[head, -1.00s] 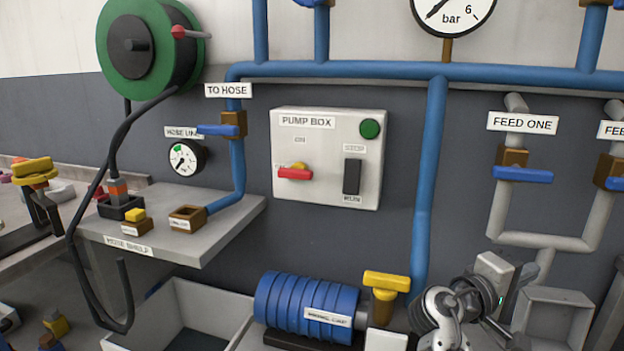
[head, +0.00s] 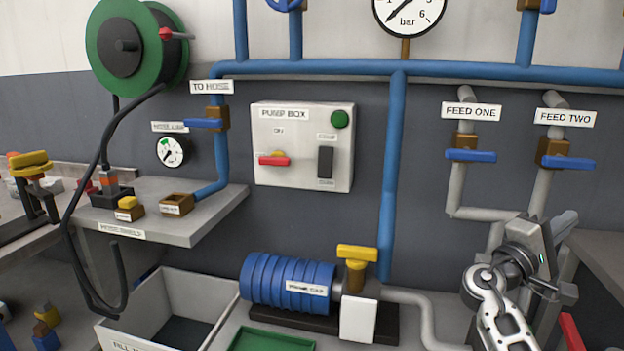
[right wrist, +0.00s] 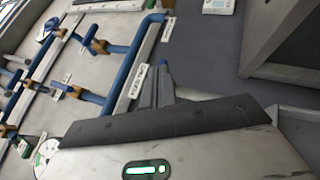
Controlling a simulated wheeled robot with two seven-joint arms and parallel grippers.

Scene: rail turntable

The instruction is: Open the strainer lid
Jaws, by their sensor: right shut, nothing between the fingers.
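I cannot make out a strainer or its lid with certainty in either view. A grey open box-like part that stood below the feed pipes earlier is now hidden behind my right arm. My right gripper (head: 566,222) is at the right of the head view, below the FEED TWO valve and in front of the wall. Its fingers (right wrist: 163,78) are together and empty in the right wrist view, seen against a dark grey surface beside a white label too blurred to read. My left gripper is not in view.
Blue-handled valves (head: 470,156) sit on the grey feed pipes. A blue ribbed pump (head: 288,280) with a yellow-handled fitting (head: 357,254) stands left of my right arm. A red part (head: 572,332) shows at the bottom right. A green tray (head: 270,342) lies at the front.

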